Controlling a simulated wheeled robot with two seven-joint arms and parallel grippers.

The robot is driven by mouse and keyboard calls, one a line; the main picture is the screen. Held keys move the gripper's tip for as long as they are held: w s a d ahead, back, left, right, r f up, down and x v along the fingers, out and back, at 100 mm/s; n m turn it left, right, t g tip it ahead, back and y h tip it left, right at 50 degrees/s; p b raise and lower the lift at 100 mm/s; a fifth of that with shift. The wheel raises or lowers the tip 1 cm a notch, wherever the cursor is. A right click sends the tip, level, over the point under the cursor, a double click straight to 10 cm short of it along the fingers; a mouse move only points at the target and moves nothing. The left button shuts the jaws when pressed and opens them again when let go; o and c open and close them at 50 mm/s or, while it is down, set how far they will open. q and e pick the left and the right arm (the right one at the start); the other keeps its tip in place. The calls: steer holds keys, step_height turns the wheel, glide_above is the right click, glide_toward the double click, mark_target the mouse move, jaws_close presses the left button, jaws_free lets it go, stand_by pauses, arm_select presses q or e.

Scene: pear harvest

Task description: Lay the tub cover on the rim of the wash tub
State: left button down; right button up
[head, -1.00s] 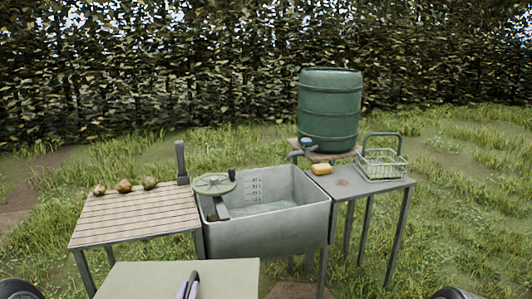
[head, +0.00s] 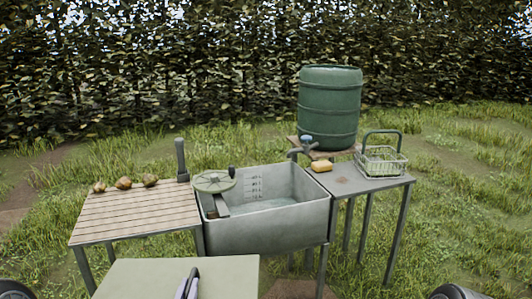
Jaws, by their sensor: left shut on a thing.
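The grey wash tub (head: 262,238) stands open in the middle, with pale water inside and level marks on its back wall. A flat pale green board, which looks like the tub cover (head: 135,280), shows at the bottom edge, in front of the tub and to the left. It is apart from the rim in the picture. My left gripper (head: 192,277) shows as a grey and dark shape over the board, shut on it; the grip itself is partly cut off by the frame edge. My right gripper is not in view.
A round slotted disc (head: 214,181) with a dark knob sits at the tub's left back. A slatted table (head: 135,220) with several pears (head: 124,183) stands left.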

arm_select(q)
steer(key=shift+d, duration=0.1)
stand_by(0.7)
steer(key=s+d+f+m+g+h, duration=0.1)
steer(key=s+d+m+g+h, duration=0.3)
steer(key=d+h, duration=0.4)
steer(key=s+d+f+m+g+h, duration=0.1)
steer(key=s+d+m+g+h, duration=0.3)
steer(key=d+m+h, duration=0.4)
steer(key=shift+s+d+f+m+g, duration=0.3)
steer(key=shift+d+f+g, duration=0.05)
steer(key=shift+d+g, duration=0.6)
